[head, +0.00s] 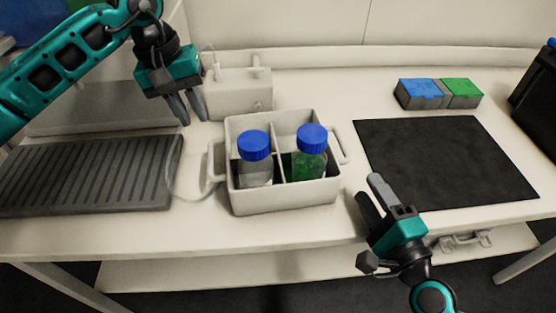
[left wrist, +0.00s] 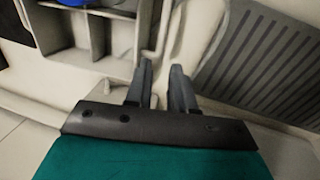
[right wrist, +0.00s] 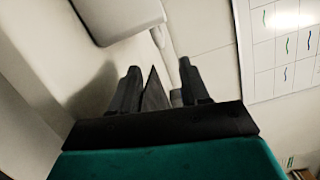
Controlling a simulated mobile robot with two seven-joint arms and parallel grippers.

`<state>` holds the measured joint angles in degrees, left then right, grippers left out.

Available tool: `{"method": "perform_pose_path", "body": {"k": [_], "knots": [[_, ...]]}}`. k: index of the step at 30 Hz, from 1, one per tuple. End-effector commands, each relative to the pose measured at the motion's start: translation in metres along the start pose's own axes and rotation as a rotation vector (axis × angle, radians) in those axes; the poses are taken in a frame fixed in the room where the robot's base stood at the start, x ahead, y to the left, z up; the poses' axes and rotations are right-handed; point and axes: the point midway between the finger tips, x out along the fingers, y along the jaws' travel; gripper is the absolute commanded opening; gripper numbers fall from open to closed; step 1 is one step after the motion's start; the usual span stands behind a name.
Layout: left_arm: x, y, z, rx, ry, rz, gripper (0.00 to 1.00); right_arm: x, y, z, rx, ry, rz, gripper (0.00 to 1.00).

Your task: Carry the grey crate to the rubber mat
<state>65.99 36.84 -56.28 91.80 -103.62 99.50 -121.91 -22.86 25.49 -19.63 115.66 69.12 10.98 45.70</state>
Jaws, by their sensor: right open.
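The grey crate (head: 285,197) is a pale divided box with a loop handle at each side, standing on the bench. It holds a clear bottle (head: 256,172) and a green bottle (head: 309,163), both blue-capped. The black rubber mat (head: 450,165) lies flat to the crate's right, bare. My left gripper (head: 190,110) is open and empty, above and behind the crate's left handle (head: 214,165). The crate also shows in the left wrist view (left wrist: 95,30). My right gripper (head: 375,200) is open and empty, in front of the crate's right side, apart from its right handle (head: 340,145).
A dark ribbed plate (head: 90,175) lies left of the crate. A pale device (head: 238,95) with a thin tube stands behind it. Blue and green lidded boxes (head: 438,94) sit behind the mat. A black box (head: 537,105) stands at the far right.

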Motion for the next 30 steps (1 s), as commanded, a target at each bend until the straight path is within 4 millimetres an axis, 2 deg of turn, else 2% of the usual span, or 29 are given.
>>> {"method": "perform_pose_path", "body": {"k": [9, 15, 21, 30], "knots": [[0.059, 0.0, 0.001, 0.0, -0.005, -0.001, 0.23, 0.059, -0.002, 0.001, 0.005, 0.001, -0.005, 0.46], [0.091, 0.0, 0.001, 0.0, -0.003, 0.001, 0.23, 0.091, -0.001, 0.0, 0.003, 0.0, -0.003, 0.46], [0.107, 0.0, 0.0, 0.0, -0.001, 0.001, 0.23, 0.107, 0.0, 0.0, 0.0, -0.001, 0.0, 0.46], [0.11, 0.0, 0.0, 0.001, 0.0, 0.0, 0.23, 0.11, 0.0, 0.0, 0.0, -0.001, 0.0, 0.46]]}}
